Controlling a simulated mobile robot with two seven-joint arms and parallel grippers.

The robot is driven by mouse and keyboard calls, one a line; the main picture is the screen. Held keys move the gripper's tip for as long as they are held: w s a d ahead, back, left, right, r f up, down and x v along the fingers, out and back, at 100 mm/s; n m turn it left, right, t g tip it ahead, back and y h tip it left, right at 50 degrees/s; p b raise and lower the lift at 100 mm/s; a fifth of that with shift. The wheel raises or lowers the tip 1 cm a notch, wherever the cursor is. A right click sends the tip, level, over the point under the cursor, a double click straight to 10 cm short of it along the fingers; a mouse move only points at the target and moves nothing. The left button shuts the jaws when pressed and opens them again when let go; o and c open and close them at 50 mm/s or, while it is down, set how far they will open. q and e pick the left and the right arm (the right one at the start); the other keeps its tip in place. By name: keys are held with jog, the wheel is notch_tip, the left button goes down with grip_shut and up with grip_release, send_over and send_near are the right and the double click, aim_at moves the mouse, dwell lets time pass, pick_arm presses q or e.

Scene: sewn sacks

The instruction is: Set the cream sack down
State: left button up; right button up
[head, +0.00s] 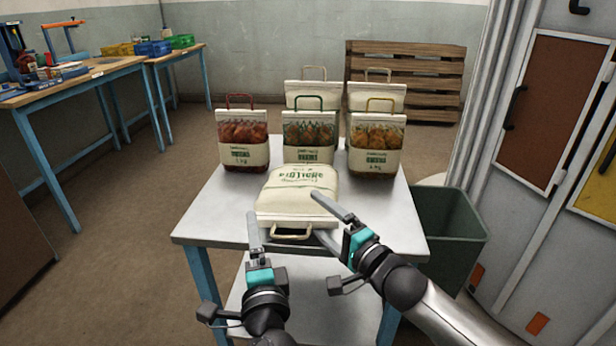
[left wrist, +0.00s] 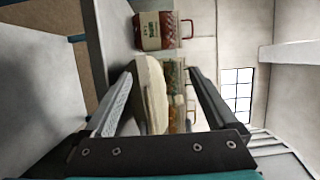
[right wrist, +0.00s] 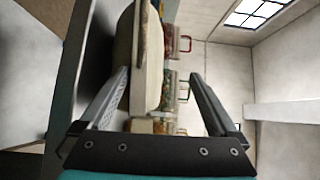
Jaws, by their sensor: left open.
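The cream sack (head: 297,195) lies flat on its back on the grey metal table (head: 205,215), with its printed face up and its tan handle (head: 290,237) toward me. My left gripper (head: 256,228) is open at the sack's front left corner. My right gripper (head: 317,214) is open at its front right corner, its fingers apart and empty. The sack also shows in the left wrist view (left wrist: 150,85), between the fingers in the picture, and in the right wrist view (right wrist: 146,60). I cannot tell whether any finger touches it. The sack's underside is hidden.
Behind it stand upright sacks: one with a red handle (head: 243,140), one green (head: 308,135), one yellow (head: 375,145), with two paler ones behind. A green bin (head: 450,235) stands right of the table. Workbenches (head: 100,70) are at left, a grey cabinet (head: 550,130) at right.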

jog(key=shift+o, duration=0.4)
jog(key=shift+r, duration=0.25)
jog(key=shift+s+d+f, duration=0.1)
jog(key=shift+s+d, duration=0.15)
jog(key=shift+d, duration=0.05)
jog(key=v, duration=1.1)
jog(key=shift+d+f, duration=0.1)
